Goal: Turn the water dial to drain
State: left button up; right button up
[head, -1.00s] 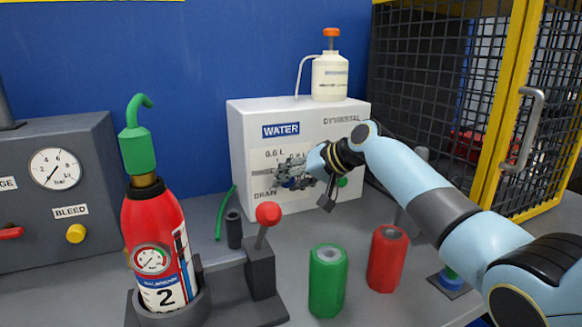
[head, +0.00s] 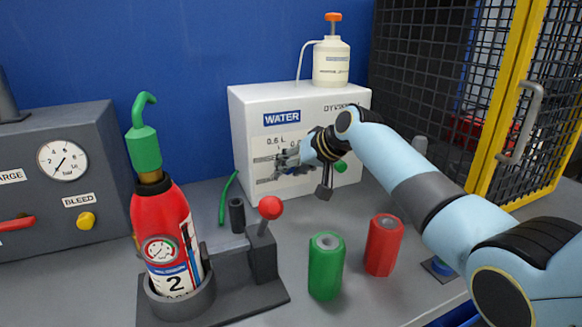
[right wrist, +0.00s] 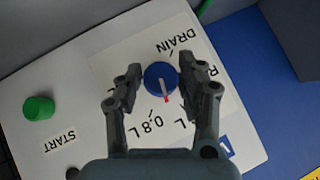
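The water dial (right wrist: 160,79) is a round blue knob on the white water box (head: 239,140). Its white line with a red tip points away from the DRAIN label (right wrist: 175,41), toward the side with the 0.8 L label (right wrist: 143,124). My right gripper (right wrist: 161,76) is open, with one finger on each side of the dial. Narrow gaps seem to show beside the knob; I cannot tell whether the fingers touch it. In the head view my right gripper (head: 281,160) hides the dial. My left gripper is not in view.
A green START button (right wrist: 39,108) sits on the same panel. A white bottle (head: 331,65) stands on the box. A red extinguisher (head: 161,225), a red-knobbed lever (head: 270,208), a green cylinder (head: 326,267) and a red cylinder (head: 383,246) stand in front. A yellow-framed mesh cage (head: 497,100) is at right.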

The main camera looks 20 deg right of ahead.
jog(key=o, duration=0.3)
jog(key=v, duration=1.2)
